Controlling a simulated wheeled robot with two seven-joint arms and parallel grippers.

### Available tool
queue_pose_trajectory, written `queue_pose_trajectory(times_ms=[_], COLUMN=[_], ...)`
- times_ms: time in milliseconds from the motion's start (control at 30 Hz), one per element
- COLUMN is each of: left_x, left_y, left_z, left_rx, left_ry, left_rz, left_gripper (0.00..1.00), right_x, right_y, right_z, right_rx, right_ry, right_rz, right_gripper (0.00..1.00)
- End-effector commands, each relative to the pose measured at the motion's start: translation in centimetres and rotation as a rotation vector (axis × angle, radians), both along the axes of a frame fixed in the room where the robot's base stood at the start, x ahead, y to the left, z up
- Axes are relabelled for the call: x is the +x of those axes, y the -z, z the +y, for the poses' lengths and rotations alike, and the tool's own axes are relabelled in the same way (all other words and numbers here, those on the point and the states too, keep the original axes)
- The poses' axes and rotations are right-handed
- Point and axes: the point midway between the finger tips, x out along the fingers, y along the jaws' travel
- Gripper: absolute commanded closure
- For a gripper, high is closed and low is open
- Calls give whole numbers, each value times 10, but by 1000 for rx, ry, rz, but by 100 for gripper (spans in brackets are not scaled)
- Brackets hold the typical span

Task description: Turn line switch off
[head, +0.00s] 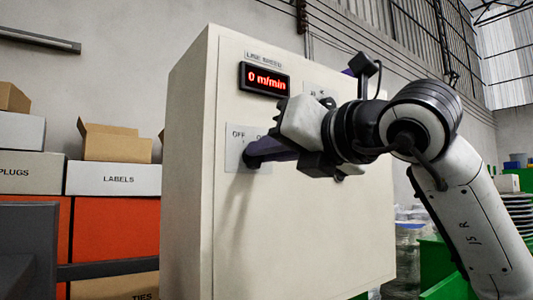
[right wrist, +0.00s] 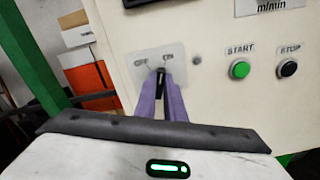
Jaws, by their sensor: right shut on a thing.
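A cream control cabinet (head: 300,220) stands in front of me. Its line switch sits on a grey plate (head: 236,140) with OFF at the left and a second label at the right. In the right wrist view the dark switch knob (right wrist: 161,74) shows between the purple fingertips. My right gripper (head: 250,158) is shut on this knob, with its fingers reaching in from the right. Which label the knob points to is hard to tell. The display (head: 264,79) above reads 0 m/min in red. My left gripper is not in view.
A green START button (right wrist: 240,69) and a black STOP button (right wrist: 288,69) sit right of the switch plate. Left of the cabinet are boxes, one marked LABELS (head: 114,179), over orange bins (head: 115,227). Green crates (head: 437,262) stand at the right.

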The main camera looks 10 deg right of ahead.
Motion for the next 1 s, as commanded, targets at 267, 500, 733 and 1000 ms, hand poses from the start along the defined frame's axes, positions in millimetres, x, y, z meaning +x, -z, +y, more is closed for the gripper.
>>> queue_pose_trajectory(times_ms=[267, 500, 733, 1000], left_x=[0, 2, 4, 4], left_y=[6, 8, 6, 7], left_z=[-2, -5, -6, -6], left_rx=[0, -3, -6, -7], left_ry=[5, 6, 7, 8], left_rz=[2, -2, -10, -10], left_gripper=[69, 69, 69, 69], right_x=[-1, -1, -2, -2], right_y=[0, 0, 0, 0], right_z=[0, 2, 3, 4], right_rx=[-234, -443, -617, -757], right_ry=[2, 1, 1, 1], right_rz=[-97, -182, -253, -310], right_gripper=[100, 100, 100, 100])
